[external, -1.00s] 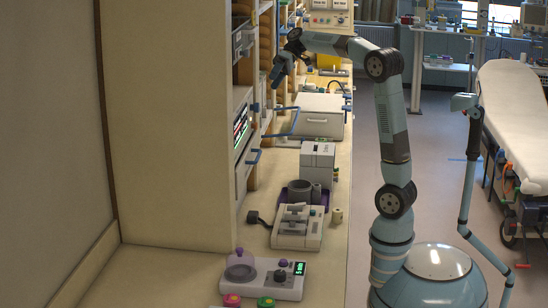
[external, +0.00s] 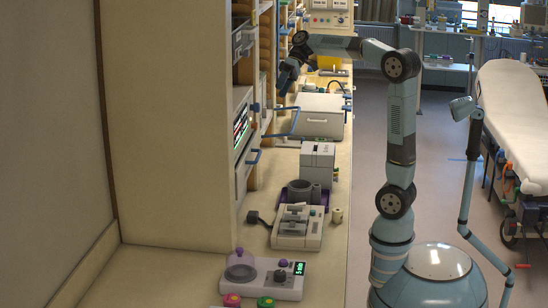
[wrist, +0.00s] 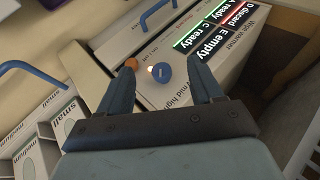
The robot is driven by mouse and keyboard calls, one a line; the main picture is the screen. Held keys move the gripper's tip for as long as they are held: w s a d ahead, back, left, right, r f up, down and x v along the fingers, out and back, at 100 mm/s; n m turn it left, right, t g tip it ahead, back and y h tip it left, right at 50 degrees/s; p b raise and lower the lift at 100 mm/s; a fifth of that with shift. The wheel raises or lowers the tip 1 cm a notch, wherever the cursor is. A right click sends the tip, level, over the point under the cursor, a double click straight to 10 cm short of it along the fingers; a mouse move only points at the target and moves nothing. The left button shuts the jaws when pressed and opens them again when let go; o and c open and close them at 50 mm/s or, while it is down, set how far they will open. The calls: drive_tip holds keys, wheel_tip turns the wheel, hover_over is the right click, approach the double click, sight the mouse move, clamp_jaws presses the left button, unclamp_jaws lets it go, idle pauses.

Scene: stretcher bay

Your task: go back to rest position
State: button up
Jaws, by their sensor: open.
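My gripper (wrist: 162,88) is open and empty in the wrist view, its two fingers apart. Behind it is the front panel of a wipe warmer (wrist: 178,62), with a blue knob (wrist: 161,72), a small orange part (wrist: 131,64) and a lit display (wrist: 225,30) reading "ready", "discard" and "empty". In the external view my gripper (external: 285,82) hangs at the end of my raised, bent arm, near the shelves at the back left of the counter. Its fingertips are small and dark there.
Blue handles stick out from the shelf fronts.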

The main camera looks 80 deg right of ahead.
drive_tip(key=s+a+f+n+h, duration=0.1)
drive_tip(key=s+a+f+h, duration=0.2)
drive_tip(key=s+a+f, duration=0.4)
drive_tip(key=s+a+f+n+t+h, duration=0.1)
drive_tip(key=s+a+f+h, duration=0.3)
drive_tip(key=s+a+f, duration=0.4)
drive_tip(key=s+f, duration=0.3)
drive_tip(key=s, duration=0.4)
drive_tip(key=shift+a+f, duration=0.25)
drive_tip(key=shift+f, duration=0.1)
